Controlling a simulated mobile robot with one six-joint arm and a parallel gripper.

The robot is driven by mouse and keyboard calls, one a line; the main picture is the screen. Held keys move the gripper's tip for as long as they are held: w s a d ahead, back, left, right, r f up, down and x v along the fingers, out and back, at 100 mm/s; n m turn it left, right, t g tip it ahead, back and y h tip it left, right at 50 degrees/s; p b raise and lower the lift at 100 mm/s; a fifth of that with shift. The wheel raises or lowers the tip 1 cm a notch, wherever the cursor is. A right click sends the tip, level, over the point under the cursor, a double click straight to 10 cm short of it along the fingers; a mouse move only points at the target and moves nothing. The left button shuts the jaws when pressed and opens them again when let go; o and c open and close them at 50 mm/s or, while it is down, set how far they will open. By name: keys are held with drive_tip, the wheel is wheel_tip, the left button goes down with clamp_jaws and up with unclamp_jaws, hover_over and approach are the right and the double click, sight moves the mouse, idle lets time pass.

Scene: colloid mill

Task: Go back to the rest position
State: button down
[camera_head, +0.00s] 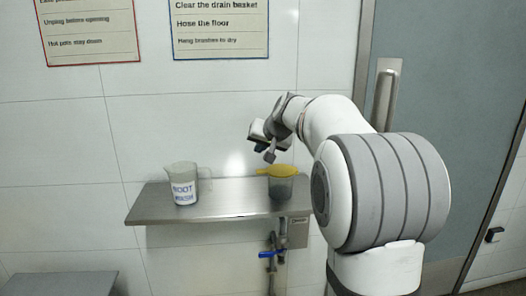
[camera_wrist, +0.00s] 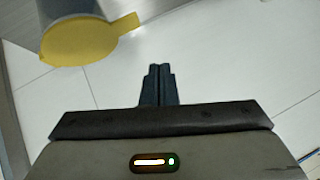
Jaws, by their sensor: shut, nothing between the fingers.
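My gripper (camera_wrist: 159,70) is shut and empty in the wrist view, its two dark fingers pressed together. In the head view my gripper (camera_head: 270,156) is above and slightly left of a yellow-lidded container (camera_head: 282,188) on a steel wall shelf (camera_head: 225,203). The gripper appears apart from it. The wrist view shows the yellow lid (camera_wrist: 80,41) with its tab at the upper left, to the left of the fingers. The container's body looks grey and see-through.
A clear jug (camera_head: 184,185) with a blue-lettered label stands on the shelf's left part. Below the shelf is a pipe with a blue-handled valve (camera_head: 271,254). A grey door with a handle (camera_head: 385,97) is at the right. A metal surface (camera_head: 60,284) is at the lower left.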

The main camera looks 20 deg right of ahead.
drive_tip(key=s+a+r, duration=0.1)
drive_tip(key=s+r, duration=0.5)
drive_tip(key=s, duration=0.1)
drive_tip(key=s+a+f+n+g+p, duration=0.1)
drive_tip(key=s+a+f+g+p, duration=0.1)
drive_tip(key=s, duration=0.8)
drive_tip(key=s+a+f+n+g+h+p, duration=0.1)
drive_tip(key=s+f+p, duration=0.4)
drive_tip(key=s, duration=0.6)
drive_tip(key=s+a+f+n+g+p, duration=0.1)
drive_tip(key=s+a+f+g+p, duration=0.1)
drive_tip(key=s+f, duration=0.5)
drive_tip(key=s+g+p, duration=0.1)
drive_tip(key=s, duration=0.2)
drive_tip(key=shift+s+a+n+g+h+p, duration=0.2)
drive_tip(key=shift+a+n+g+h+p, duration=0.1)
drive_tip(key=shift+a+g+h+p, duration=0.1)
